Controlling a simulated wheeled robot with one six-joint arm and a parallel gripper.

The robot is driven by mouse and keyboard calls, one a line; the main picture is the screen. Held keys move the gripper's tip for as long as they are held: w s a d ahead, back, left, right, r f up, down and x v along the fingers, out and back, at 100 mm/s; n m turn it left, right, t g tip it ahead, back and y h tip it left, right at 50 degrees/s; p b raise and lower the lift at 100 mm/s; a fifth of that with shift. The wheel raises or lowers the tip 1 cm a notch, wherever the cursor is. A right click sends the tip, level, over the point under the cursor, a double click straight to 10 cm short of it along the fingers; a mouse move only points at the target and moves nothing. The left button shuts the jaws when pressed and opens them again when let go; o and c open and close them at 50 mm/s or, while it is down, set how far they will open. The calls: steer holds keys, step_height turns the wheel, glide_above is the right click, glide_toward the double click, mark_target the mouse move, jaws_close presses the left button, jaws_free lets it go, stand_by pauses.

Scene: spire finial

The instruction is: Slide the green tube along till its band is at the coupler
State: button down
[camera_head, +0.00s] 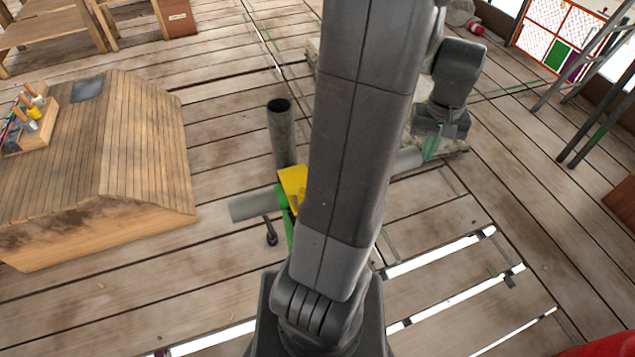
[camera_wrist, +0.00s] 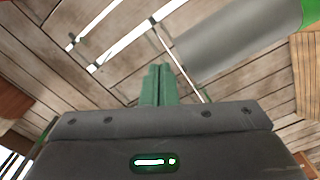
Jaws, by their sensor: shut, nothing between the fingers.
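A pale grey, faintly green tube (camera_head: 258,206) lies level across the middle of the head view, partly hidden behind my arm. A green coupler (camera_head: 283,196) with a yellow plate (camera_head: 294,182) is around it near its left end. In the wrist view the tube (camera_wrist: 240,42) shows at upper right, with a green edge (camera_wrist: 308,14) at the frame border. I cannot make out a band. My gripper (camera_head: 431,152) is at the tube's right part in the head view. Its green fingers (camera_wrist: 158,68) are together and empty in the wrist view, apart from the tube there.
A dark upright pipe (camera_head: 282,130) stands behind the coupler. A wooden sloped block (camera_head: 120,150) with a tool tray (camera_head: 32,125) is at left. A metal ladder (camera_head: 590,75) stands at right. The plank floor has open gaps at lower right. Bare planks lie right of the tube.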

mark_target(407, 155)
steer(key=shift+s+a, duration=0.5)
steer(key=shift+a, duration=0.7)
steer(key=shift+s+a, duration=0.5)
steer(key=shift+a, duration=0.65)
steer(key=shift+s+a, duration=0.5)
steer(key=shift+a, duration=0.7)
steer(key=shift+d, duration=0.1)
steer(key=shift+w+d, duration=0.45)
steer(key=shift+d, duration=0.4)
steer(key=shift+r+p, duration=3.45)
steer(key=shift+r, duration=0.6)
steer(key=shift+f, duration=0.2)
step_height(407, 155, down, 8)
steer(key=b, duration=0.6)
steer(key=shift+r+b, duration=0.15)
steer(key=shift+b, duration=0.25)
steer(key=shift+r, duration=0.1)
